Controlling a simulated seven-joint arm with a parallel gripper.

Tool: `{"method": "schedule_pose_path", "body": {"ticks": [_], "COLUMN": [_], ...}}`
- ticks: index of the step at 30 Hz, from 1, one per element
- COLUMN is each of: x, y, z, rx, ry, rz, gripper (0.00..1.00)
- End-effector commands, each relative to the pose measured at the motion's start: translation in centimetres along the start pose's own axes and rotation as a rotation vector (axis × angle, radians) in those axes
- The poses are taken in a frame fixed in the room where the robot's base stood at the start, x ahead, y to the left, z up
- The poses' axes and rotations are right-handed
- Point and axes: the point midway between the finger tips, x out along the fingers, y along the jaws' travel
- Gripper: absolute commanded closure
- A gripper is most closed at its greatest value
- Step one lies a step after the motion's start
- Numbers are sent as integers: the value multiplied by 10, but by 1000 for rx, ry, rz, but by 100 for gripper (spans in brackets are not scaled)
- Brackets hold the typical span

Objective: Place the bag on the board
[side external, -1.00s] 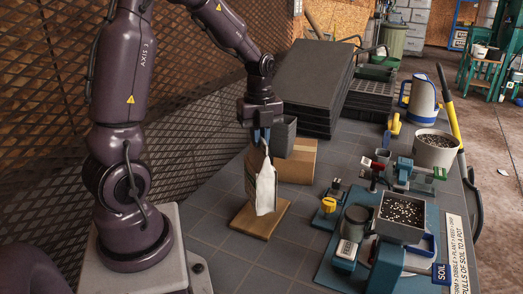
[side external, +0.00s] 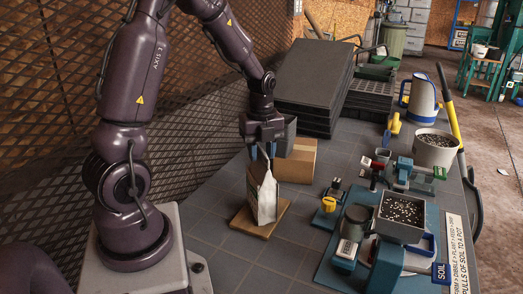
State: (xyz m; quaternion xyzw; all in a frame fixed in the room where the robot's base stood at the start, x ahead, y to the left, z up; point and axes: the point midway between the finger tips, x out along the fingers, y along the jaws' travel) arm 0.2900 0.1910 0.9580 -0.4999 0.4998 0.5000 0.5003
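The bag (side external: 264,197) is a pale paper bag with a peaked top and a printed, greyish front face. It stands upright on the wooden board (side external: 241,219), and its bottom appears to touch it. The board is a light brown square lying flat on the bench. My gripper (side external: 262,152) points down directly over the bag. Its two blue fingers straddle the peaked top, with a small gap seeming to show beside it, so it looks open. The far side of the bag is hidden.
A cardboard box (side external: 297,161) stands just behind the bag. Stacked black trays (side external: 310,85) are farther back. The soil mixer station (side external: 336,263) with a soil hopper (side external: 402,211) is at the right. The bench left and front of the board is clear.

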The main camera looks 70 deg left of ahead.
Motion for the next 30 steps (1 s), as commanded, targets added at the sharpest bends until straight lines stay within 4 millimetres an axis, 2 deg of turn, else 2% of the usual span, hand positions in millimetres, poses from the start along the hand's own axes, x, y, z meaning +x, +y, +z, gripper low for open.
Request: {"method": "schedule_pose_path", "body": {"ticks": [5, 8, 21, 27, 30], "x": [-3, -12, -101, -121, -129], "y": [0, -1, -1, 0, 0], "z": [0, 0, 0, -1, -9], "rx": [0, 0, 0, -3, -44], "ry": [0, -2, -3, -1, -8], "rz": [-1, -4, -5, -2, -16], "gripper": [64, 64, 64, 64, 64]}}
